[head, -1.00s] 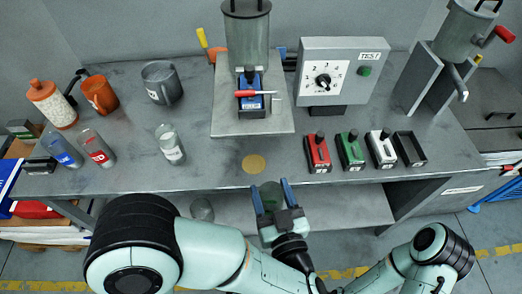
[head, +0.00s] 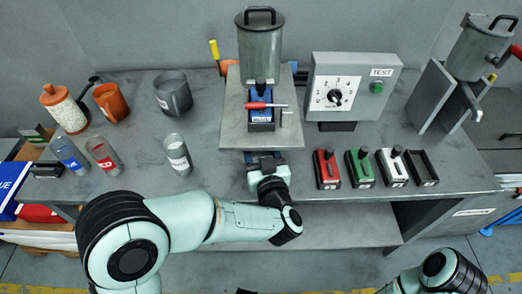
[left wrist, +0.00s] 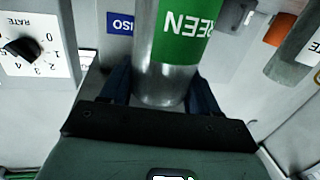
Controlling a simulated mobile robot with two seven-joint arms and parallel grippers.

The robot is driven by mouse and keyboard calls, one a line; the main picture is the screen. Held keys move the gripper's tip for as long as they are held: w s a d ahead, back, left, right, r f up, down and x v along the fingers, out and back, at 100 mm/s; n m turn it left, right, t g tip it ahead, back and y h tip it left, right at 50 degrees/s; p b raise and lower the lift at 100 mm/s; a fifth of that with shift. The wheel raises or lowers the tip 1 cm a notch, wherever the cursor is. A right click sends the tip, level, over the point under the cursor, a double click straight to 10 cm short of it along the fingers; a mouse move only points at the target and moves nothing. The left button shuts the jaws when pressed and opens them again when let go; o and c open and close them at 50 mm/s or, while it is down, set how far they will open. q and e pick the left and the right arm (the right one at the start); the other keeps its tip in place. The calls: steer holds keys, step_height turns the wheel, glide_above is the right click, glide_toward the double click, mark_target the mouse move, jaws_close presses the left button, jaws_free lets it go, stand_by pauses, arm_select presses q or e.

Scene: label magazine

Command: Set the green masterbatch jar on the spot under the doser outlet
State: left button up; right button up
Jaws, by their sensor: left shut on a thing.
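In the head view my left gripper (head: 266,160) is at the front middle of the bench, just before the grey plate under the central hopper (head: 261,55). It hides the jar and the tan round spot there. A blue block (head: 261,115) with a red-handled lever stands below the hopper. My right gripper is out of view.
Jars labelled blue (head: 69,155) and red (head: 104,155) and a clear jar (head: 177,155) stand at left. Grey (head: 173,93) and orange (head: 110,102) mugs are behind. A dial box (head: 345,85) and red, green and white handled blocks (head: 327,170) stand at right.

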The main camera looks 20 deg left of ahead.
arm_select(q)
steer(key=shift+s+d, duration=0.1)
steer(key=shift+f, duration=0.25)
steer(key=o, duration=1.5)
steer(key=p+v, duration=0.1)
steer(key=v, duration=1.1)
